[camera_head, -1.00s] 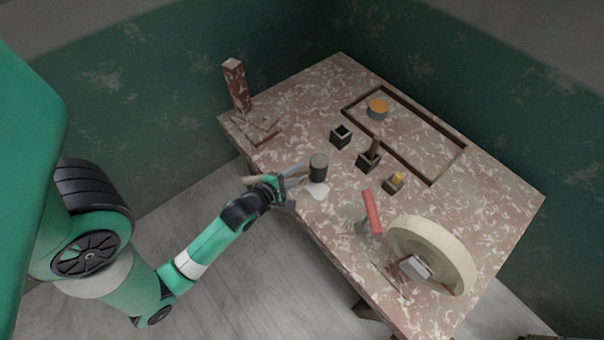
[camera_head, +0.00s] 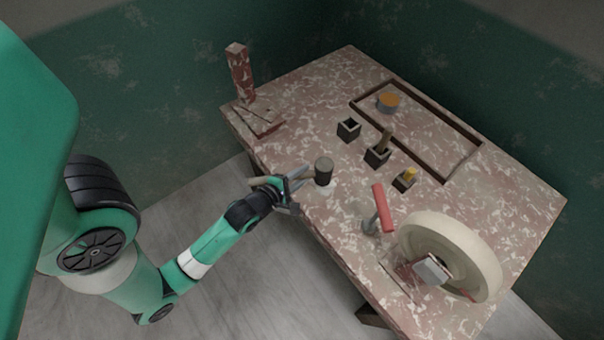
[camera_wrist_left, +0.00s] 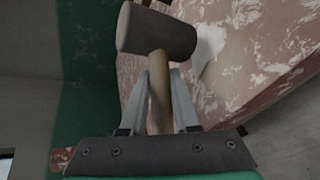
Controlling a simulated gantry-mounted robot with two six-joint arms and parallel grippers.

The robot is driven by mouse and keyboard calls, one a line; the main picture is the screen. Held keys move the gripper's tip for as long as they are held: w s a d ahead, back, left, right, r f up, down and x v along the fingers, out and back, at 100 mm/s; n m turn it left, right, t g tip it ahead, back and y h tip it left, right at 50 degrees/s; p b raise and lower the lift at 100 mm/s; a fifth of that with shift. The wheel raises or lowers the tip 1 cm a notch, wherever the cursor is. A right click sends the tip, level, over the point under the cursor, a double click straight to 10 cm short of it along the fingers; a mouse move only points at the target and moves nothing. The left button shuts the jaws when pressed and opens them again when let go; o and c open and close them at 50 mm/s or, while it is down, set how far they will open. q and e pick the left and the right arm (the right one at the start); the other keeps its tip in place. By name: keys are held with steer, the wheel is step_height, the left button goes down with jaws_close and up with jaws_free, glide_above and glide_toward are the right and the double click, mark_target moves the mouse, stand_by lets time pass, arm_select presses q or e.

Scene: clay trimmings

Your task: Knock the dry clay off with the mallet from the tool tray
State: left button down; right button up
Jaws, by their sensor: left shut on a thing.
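The mallet has a dark grey cylindrical head (camera_head: 324,171) and a pale wooden handle. My left gripper (camera_head: 298,179) is shut on the handle, at the table's front left edge. In the left wrist view the gripper (camera_wrist_left: 160,88) has a finger on each side of the handle (camera_wrist_left: 161,98), below the mallet head (camera_wrist_left: 156,32). A white patch, perhaps the dry clay (camera_head: 328,190), lies on the table by the head, partly hidden by it; it also shows in the left wrist view (camera_wrist_left: 209,45). I cannot tell whether the head touches it. My right gripper is out of view.
A red-handled tool (camera_head: 382,207) and a large cream wheel (camera_head: 450,250) stand to the right. A reddish block post (camera_head: 240,72) stands at the left corner.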

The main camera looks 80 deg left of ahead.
arm_select(q)
step_height(320, 180, down, 4)
steer(key=shift+r+b, duration=0.25)
steer(key=shift+b, duration=0.85)
steer(key=shift+r, duration=0.15)
steer(key=shift+f, duration=0.85)
stand_by(1.4)
step_height(320, 180, up, 6)
steer(key=p, duration=0.6)
steer(key=shift+r+p, duration=0.25)
steer(key=shift+p, duration=0.05)
steer(key=shift+f, duration=0.1)
steer(key=shift+s+a, duration=0.1)
